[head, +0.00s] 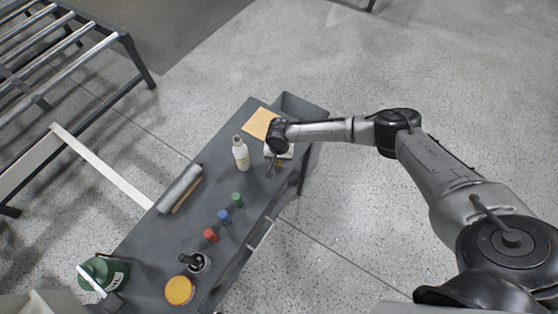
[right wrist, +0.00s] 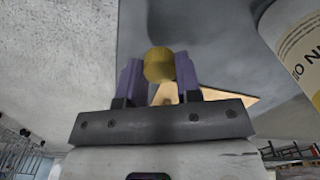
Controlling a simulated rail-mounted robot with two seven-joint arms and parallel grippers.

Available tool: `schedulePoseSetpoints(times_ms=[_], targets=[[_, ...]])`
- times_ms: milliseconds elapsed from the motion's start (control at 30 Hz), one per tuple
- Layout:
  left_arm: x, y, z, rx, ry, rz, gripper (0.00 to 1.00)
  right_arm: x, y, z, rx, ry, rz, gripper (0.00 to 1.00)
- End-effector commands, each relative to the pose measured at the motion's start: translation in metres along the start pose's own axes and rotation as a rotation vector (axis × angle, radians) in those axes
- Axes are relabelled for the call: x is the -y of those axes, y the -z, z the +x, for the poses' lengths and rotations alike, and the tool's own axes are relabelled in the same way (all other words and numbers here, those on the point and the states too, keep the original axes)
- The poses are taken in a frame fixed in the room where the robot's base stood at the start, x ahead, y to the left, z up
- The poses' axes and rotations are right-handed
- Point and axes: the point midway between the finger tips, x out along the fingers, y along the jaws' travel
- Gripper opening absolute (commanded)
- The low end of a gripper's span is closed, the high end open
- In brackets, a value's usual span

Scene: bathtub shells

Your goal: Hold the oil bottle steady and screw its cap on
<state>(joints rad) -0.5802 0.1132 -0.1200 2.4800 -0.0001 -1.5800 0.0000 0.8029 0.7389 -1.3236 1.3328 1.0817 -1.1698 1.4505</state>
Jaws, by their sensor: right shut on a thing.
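The oil bottle (head: 241,156), pale with a printed label, stands upright on the dark grey bench. Its labelled side (right wrist: 297,50) shows large at the right of the right wrist view. My right gripper (head: 275,171) is just right of the bottle in the head view, above the bench and apart from it. In the right wrist view its purple-grey fingers (right wrist: 158,75) are shut on a yellow-gold cap (right wrist: 159,64). The bottle's mouth is too small to make out clearly. My left gripper is not in view.
On the bench (head: 150,240) stand a green piece (head: 237,198), a blue piece (head: 224,215), a red piece (head: 210,235), a yellow-lidded tub (head: 180,290) and a green container (head: 104,272). A grey roll (head: 180,188) lies at the left edge, and a tan board (head: 260,122) at the far end.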

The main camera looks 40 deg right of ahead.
Motion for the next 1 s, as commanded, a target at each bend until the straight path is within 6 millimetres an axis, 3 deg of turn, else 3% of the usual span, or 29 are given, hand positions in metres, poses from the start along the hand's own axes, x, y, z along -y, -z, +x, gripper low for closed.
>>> schedulePoseSetpoints(times_ms=[67,400,600,1000], targets=[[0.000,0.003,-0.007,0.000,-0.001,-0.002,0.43,-0.003,-0.001,-0.019,-0.001,0.000,-0.001,0.10],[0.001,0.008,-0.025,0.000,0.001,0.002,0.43,-0.060,-0.039,-0.056,-0.001,-0.001,-0.002,0.10],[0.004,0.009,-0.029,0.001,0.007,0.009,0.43,-0.083,-0.054,-0.071,-0.001,-0.002,-0.001,0.10],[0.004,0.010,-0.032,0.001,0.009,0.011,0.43,-0.097,-0.065,-0.082,-0.001,0.000,-0.001,0.10]])
